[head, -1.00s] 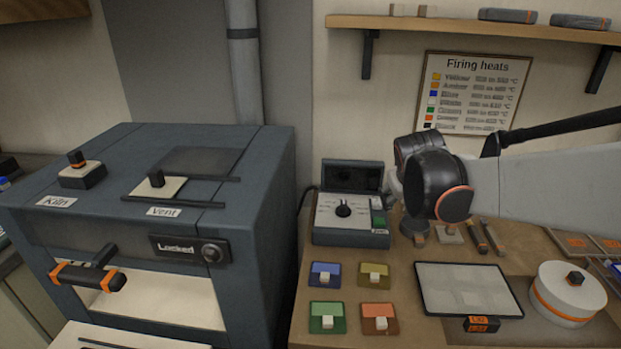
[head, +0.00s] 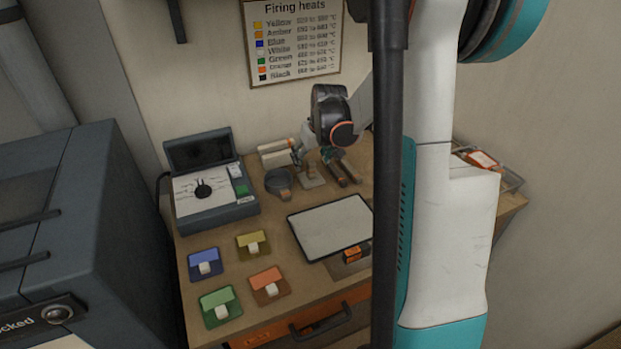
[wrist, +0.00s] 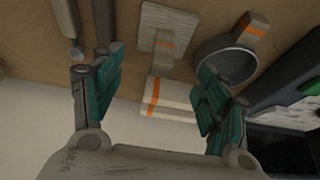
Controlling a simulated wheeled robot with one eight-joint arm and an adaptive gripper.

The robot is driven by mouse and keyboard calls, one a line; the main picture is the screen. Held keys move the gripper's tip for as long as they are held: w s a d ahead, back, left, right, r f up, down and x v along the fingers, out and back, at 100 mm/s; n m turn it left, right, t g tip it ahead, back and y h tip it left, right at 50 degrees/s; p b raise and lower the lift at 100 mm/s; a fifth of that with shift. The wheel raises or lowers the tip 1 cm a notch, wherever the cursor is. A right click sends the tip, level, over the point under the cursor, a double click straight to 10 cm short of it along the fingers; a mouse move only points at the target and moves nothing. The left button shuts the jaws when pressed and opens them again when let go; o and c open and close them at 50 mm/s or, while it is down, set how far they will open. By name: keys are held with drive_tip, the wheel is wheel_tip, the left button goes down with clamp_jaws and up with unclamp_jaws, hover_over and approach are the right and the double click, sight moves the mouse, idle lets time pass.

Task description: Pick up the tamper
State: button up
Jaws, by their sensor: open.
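The tamper, which I take to be the tool with a flat square base and an upright handle with an orange band, stands on the worktable in the wrist view (wrist: 150,22). In the head view the tamper (head: 312,181) is partly hidden under my gripper. My gripper (wrist: 158,68) is open and empty, pointing down. In the wrist view its teal fingers are wide apart, and the tamper shows just beyond the fingertips, toward the picture's top. In the head view my gripper (head: 312,158) is above and around the tamper's spot; contact cannot be told.
A dark round sieve-like cup (head: 278,184) is close left of the tamper. A cream block with an orange stripe (wrist: 172,98) lies behind. Two slim tools (head: 347,172) lie close right. A control box (head: 212,190), a pale panel (head: 332,228) and coloured tiles (head: 204,264) surround the spot.

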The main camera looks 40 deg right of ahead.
sight(309, 169)
drive_tip(key=shift+b+x, duration=1.3)
drive_tip(key=shift+x, duration=2)
drive_tip(key=shift+s+a, duration=0.1)
drive_tip(key=shift+s, duration=0.1)
drive_tip(key=c, duration=0.9)
